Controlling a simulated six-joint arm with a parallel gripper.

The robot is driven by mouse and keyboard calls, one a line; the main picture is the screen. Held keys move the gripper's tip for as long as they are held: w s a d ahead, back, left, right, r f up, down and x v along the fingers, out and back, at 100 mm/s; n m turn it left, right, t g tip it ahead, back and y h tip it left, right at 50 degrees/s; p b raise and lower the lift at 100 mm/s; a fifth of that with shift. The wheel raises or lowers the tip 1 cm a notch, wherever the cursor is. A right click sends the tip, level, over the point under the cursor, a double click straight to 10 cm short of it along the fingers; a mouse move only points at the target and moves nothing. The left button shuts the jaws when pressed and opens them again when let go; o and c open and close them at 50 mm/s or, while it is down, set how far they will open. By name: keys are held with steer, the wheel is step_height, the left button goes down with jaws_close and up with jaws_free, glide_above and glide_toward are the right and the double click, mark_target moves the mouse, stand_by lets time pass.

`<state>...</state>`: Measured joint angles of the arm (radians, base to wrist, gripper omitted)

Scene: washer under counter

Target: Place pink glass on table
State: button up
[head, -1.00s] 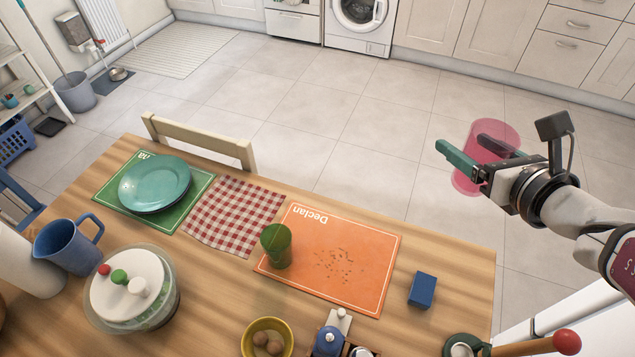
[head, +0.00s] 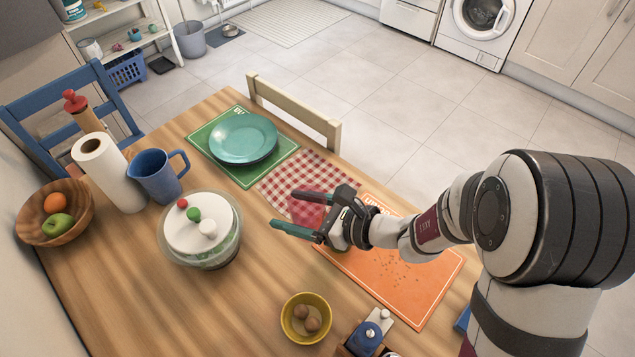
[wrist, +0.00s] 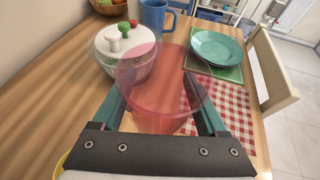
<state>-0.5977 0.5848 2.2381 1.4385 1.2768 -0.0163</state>
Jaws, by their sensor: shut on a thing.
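The see-through pink glass (wrist: 158,92) is between the fingers of my gripper (wrist: 160,112) in the wrist view, its wide rim facing the camera. In the head view the pink glass (head: 306,212) shows as a reddish patch between the teal fingers of my gripper (head: 307,213). My gripper is shut on it, over the wooden table (head: 230,290) near the red checkered cloth (head: 275,185). I cannot tell whether the glass touches the table.
A lidded bowl (head: 200,262) stands left of my gripper, with a blue jug (head: 158,175) behind. Teal plates (head: 243,138) lie on a green mat. An orange mat (head: 415,280) is partly under my arm. A yellow bowl (head: 291,325) is in front. Bare wood lies between.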

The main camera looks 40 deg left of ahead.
steer(key=s+f, duration=0.2)
steer(key=f, duration=0.2)
steer(key=s+a+f+n+g, duration=0.1)
steer(key=f, duration=0.3)
steer(key=s+a+f+g, duration=0.1)
steer(key=s+f, duration=0.1)
steer(key=f, duration=0.3)
steer(key=shift+s+n+h, duration=0.35)
steer(key=shift+n+h, duration=0.05)
steer(key=shift+f, duration=0.1)
steer(key=o, duration=1.5)
